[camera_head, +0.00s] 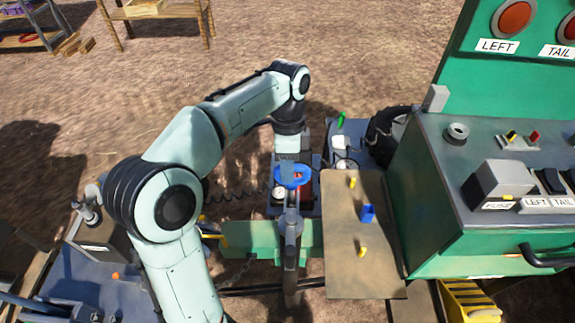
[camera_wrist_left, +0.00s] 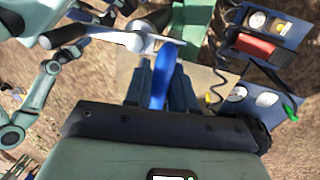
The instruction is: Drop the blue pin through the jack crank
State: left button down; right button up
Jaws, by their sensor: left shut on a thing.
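My left gripper (camera_head: 289,166) is shut on the blue pin (camera_head: 293,179), whose blue ring-like part shows below the jaws in the head view. In the left wrist view, the blue pin (camera_wrist_left: 163,75) stands between the two dark fingers. The grey jack crank (camera_wrist_left: 136,40), with a dark grip at its left end, lies just beyond the fingertips. In the head view the grey metal of the jack (camera_head: 291,225) rises right below the pin. I cannot tell whether the pin touches the crank or is in its hole. My right gripper is not in view.
A brown board (camera_head: 340,265) with small yellow pieces and a blue piece (camera_head: 367,214) lies to the right. Beyond it stands a green control cabinet (camera_head: 440,210). A gauge unit (camera_head: 278,192) sits behind the jack. A black coiled hose (camera_head: 235,194) runs left of it.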

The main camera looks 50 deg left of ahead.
pick_arm(q)
jog(key=shift+f+b, duration=0.55)
jog(key=shift+f, duration=0.45)
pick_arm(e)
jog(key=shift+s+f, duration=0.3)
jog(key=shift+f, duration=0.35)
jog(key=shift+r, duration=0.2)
pick_arm(q)
jog(key=shift+f, duration=0.15)
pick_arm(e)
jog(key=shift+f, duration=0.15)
pick_arm(q)
jog(key=shift+f, duration=0.3)
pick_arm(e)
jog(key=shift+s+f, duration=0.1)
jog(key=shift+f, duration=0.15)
pick_arm(q)
jog(key=shift+f+b, duration=0.65)
jog(key=shift+f, duration=0.25)
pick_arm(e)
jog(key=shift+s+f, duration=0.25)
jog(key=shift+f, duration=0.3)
pick_arm(q)
jog(key=shift+c, duration=2.4)
grip_release()
jog(key=shift+r, duration=0.2)
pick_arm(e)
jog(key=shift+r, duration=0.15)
